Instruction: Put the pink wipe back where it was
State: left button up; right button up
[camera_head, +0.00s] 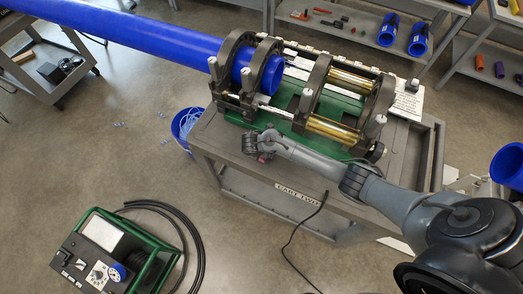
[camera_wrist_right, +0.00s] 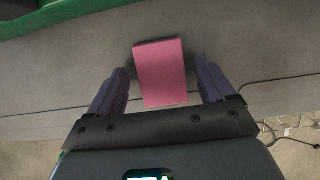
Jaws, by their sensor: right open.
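The pink wipe (camera_wrist_right: 160,75) is a flat pink rectangle in the right wrist view. It lies on the grey cart top (camera_wrist_right: 55,70) close to the front edge. My right gripper (camera_wrist_right: 162,66) is open, with one finger on each side of the wipe and a gap on both sides. In the head view my right gripper (camera_head: 250,146) is low over the front left of the cart top. Only a small pinkish-red patch (camera_head: 263,158) shows beside it there; the rest is hidden by my gripper. My left gripper is not in view.
The green-based fusion machine (camera_head: 300,102) with its dark clamp rings stands just behind my right gripper. A long blue pipe (camera_head: 150,38) runs through the rings. A blue bucket (camera_head: 185,124) stands left of the cart. A green-framed unit (camera_head: 108,255) is on the floor.

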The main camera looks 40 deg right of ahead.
jog(key=p+v, duration=0.3)
jog(key=v, duration=0.9)
jog(key=s+a+m+y, duration=0.2)
jog(key=s+a+m, duration=0.6)
jog(key=s, duration=0.4)
jog(key=s+r+m+t+y, duration=0.1)
jog(key=s+r+m+y, duration=0.1)
jog(key=s+r+m, duration=0.7)
jog(key=s+d+m, duration=0.1)
jog(key=s+m, duration=0.1)
jog(key=m, duration=0.1)
jog(key=shift+s+m+t, duration=0.2)
jog(key=shift+m+t, duration=0.2)
jog(key=shift+r, duration=0.15)
notch_tip(320, 180, up, 12)
jog(key=p, duration=1.1)
jog(key=shift+p, duration=0.4)
